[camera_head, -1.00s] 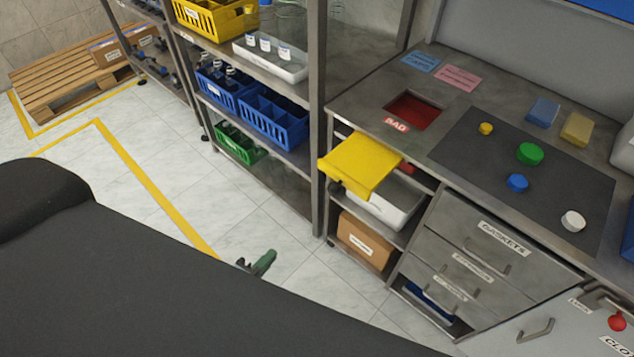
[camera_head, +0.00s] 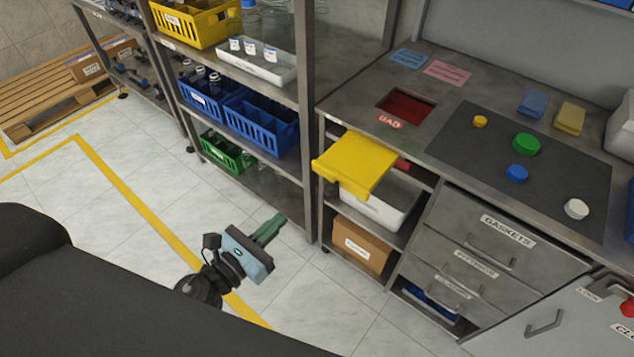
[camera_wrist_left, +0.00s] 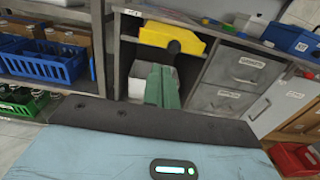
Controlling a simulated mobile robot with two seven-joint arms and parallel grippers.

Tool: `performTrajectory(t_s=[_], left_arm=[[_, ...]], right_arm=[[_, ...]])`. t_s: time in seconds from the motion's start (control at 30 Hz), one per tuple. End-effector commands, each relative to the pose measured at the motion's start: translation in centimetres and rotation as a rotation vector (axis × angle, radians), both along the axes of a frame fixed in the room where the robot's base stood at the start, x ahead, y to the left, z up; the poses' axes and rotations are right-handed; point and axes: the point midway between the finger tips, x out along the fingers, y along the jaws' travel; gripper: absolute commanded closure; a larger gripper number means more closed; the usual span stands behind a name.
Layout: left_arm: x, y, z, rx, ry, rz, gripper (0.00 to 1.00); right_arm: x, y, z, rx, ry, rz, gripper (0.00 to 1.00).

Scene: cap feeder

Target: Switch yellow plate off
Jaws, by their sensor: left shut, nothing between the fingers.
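The yellow plate (camera_head: 355,163) juts out from the front of the workbench, just below the bench top at its left end. A red part (camera_head: 402,164) shows beside its right edge. My right gripper is not in view.
A metal shelf with blue crates (camera_head: 262,122) and a green crate (camera_head: 226,152) stands left of the bench. Below the plate are a white bin (camera_head: 385,208) and a cardboard box (camera_head: 362,243). Drawers (camera_head: 490,240) are to the right. The floor before the bench is clear.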

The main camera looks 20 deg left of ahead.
Motion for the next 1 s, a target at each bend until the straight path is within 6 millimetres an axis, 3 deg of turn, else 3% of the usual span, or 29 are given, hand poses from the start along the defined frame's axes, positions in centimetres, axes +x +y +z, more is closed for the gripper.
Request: performTrajectory(t_s=[0.27,0.63,1.0], left_arm=[[1.1,-0.4,0.2,-0.004,-0.001,0.002,1.0],[7.1,-2.5,0.4,-0.006,-0.003,0.002,1.0],[12.1,-4.4,0.1,-0.006,0.001,0.002,1.0]], right_arm=[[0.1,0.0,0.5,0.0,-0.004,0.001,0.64],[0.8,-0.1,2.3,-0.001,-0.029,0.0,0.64],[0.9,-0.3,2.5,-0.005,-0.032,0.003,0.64]])
